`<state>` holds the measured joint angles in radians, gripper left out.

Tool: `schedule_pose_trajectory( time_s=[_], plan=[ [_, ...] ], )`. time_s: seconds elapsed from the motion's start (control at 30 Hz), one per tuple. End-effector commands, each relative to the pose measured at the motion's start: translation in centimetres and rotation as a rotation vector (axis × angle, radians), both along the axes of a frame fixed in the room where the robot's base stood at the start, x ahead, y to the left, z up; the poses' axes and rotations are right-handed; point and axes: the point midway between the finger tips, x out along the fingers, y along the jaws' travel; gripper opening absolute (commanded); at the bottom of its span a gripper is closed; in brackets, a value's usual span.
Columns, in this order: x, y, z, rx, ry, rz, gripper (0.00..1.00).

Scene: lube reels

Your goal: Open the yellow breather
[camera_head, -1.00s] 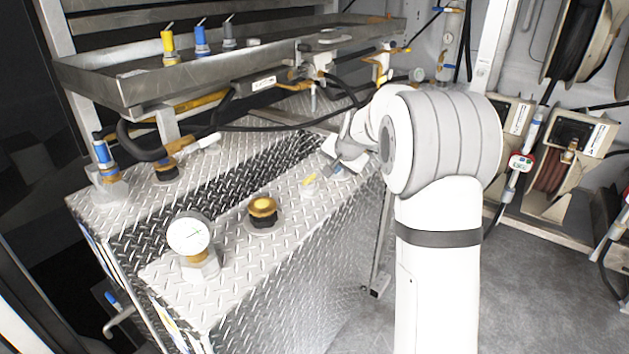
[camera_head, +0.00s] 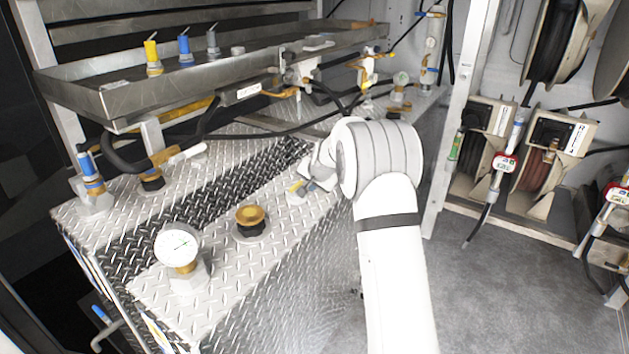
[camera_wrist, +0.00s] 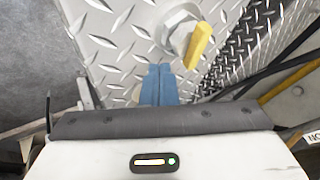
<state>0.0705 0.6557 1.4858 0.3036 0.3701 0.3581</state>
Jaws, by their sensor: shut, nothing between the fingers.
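The yellow breather shows in the wrist view as a yellow lever (camera_wrist: 199,45) on a round pale metal fitting (camera_wrist: 177,27) set on the diamond-plate top. The lever points down and slightly left in that picture. In the head view the breather (camera_head: 297,187) is small, partly hidden beside my wrist. My gripper's blue fingers (camera_wrist: 158,84) are together and empty, below and left of the lever with a visible gap between. In the head view my gripper (camera_head: 318,180) is low over the plate, just right of the breather; its fingertips are hard to make out there.
A brass cap (camera_head: 250,217) and a round gauge (camera_head: 178,246) stand on the diamond-plate tank top (camera_head: 215,275). A metal tray (camera_head: 125,100) with yellow, blue and grey valves runs behind, with black hoses below it. Hose reels (camera_head: 555,150) stand at right. Grey floor (camera_head: 500,290) is open.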

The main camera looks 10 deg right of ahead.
Motion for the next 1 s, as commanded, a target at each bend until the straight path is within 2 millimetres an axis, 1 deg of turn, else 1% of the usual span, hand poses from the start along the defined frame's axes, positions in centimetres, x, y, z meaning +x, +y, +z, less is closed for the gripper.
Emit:
schedule_pose_trajectory(
  time_s=[0.03, 0.1, 0.27, 0.57, 0.6, 0.67, 0.77, 0.87, 1.0],
  plan=[
    [0.6, 0.6, 0.3, -0.001, -0.001, 0.003, 0.00],
    [1.1, 1.2, 0.3, -0.001, -0.001, 0.002, 0.00],
    [1.7, 1.8, 0.2, -0.001, 0.000, 0.001, 0.00],
    [1.8, 1.8, 0.1, 0.001, 0.000, -0.001, 0.00],
    [1.8, 2.7, 0.1, -0.001, -0.001, 0.004, 0.00],
    [1.8, 2.4, 0.1, 0.001, 0.001, 0.005, 0.00],
    [1.8, 2.5, 0.0, 0.000, 0.001, 0.018, 0.00],
    [1.9, 3.0, -0.1, 0.002, 0.000, 0.047, 0.00],
    [2.0, 4.6, -0.3, 0.003, -0.001, 0.126, 0.00]
  ],
)
